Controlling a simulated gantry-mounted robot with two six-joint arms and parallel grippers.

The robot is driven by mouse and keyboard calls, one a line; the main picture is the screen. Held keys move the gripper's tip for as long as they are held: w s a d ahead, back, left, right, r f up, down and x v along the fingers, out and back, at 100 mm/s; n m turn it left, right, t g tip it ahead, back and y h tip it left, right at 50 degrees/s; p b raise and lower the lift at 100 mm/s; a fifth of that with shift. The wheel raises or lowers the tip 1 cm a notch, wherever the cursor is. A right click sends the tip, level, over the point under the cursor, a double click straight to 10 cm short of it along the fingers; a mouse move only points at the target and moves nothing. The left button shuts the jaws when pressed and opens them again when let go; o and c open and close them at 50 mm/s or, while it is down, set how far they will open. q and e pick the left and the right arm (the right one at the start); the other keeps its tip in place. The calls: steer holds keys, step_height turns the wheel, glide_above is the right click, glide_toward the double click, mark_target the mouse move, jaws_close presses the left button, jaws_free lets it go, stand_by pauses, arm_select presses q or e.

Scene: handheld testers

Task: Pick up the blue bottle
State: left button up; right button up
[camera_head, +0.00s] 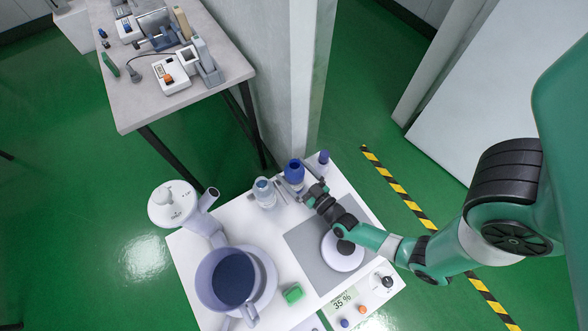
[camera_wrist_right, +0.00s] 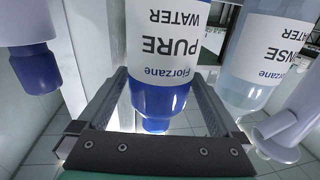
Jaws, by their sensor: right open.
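The blue bottle (camera_head: 294,171) stands near the back edge of the white table. In the right wrist view the blue bottle (camera_wrist_right: 161,50) appears upside down, with a white label reading "PURE WATER" and a blue cap. My right gripper (camera_head: 303,184) is open at the bottle, its fingers pointing to it. In the wrist view its two fingers (camera_wrist_right: 159,80) lie on either side of the bottle; I cannot tell whether they touch it. My left gripper is not in view.
A pale bottle (camera_head: 264,192) stands close on the left and a purple-capped bottle (camera_head: 323,158) on the right. A large mug (camera_head: 205,285), a green block (camera_head: 293,293), a grey mat (camera_head: 305,245) and a panel with a display (camera_head: 345,299) are nearer.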

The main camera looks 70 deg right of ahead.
jaws_close()
stand_by(0.5)
steer(key=shift+r, duration=0.1)
